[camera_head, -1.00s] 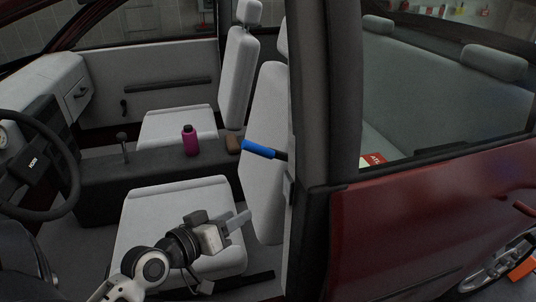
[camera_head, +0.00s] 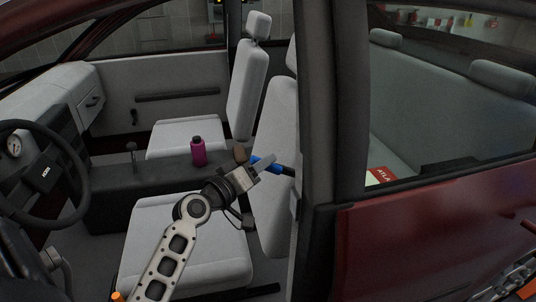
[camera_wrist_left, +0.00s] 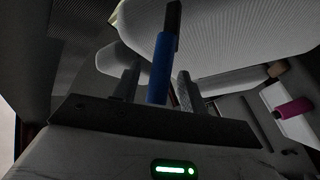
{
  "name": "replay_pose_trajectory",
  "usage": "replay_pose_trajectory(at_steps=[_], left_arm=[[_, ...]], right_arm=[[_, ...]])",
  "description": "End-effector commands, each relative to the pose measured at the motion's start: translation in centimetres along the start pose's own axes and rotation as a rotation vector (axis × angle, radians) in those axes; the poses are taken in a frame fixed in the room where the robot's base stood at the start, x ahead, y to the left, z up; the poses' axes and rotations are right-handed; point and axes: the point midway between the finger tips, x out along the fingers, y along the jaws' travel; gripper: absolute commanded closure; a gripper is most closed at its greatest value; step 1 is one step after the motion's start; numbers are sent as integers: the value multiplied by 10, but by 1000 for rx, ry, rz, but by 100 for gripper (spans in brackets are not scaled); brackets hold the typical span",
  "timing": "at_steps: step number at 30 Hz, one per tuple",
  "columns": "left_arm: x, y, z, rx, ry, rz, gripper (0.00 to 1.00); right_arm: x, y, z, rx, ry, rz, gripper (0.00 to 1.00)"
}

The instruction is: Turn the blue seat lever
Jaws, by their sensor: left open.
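The blue seat lever (camera_head: 278,168) sticks out beside the driver seat's backrest (camera_head: 275,205) in the head view, partly covered by my gripper. My left gripper (camera_head: 265,164) is at the lever, with its fingers pointing right toward the pillar. In the left wrist view the blue lever (camera_wrist_left: 160,72) stands between the two spread fingers of my left gripper (camera_wrist_left: 158,68), with a gap visible on either side. Its dark rod continues above the blue grip. The gripper is open. Whether a finger touches the lever cannot be told. My right gripper is not in view.
The door pillar (camera_head: 325,120) is close to the right of the lever. The steering wheel (camera_head: 62,150) is at left. The seat cushion (camera_head: 190,265) lies below my arm.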

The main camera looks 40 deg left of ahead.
Motion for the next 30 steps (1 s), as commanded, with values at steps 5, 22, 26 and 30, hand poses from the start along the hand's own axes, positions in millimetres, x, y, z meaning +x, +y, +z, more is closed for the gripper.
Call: replay_pose_trajectory(at_steps=[5,22,26,30], left_arm=[[24,0,-1,0,1,0,57],[32,0,0,1,-1,-1,99],[32,0,1,1,0,-1,100],[34,0,5,-6,2,11,100]], right_arm=[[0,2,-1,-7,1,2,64],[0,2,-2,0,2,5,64],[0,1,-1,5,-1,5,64],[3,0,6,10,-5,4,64]])
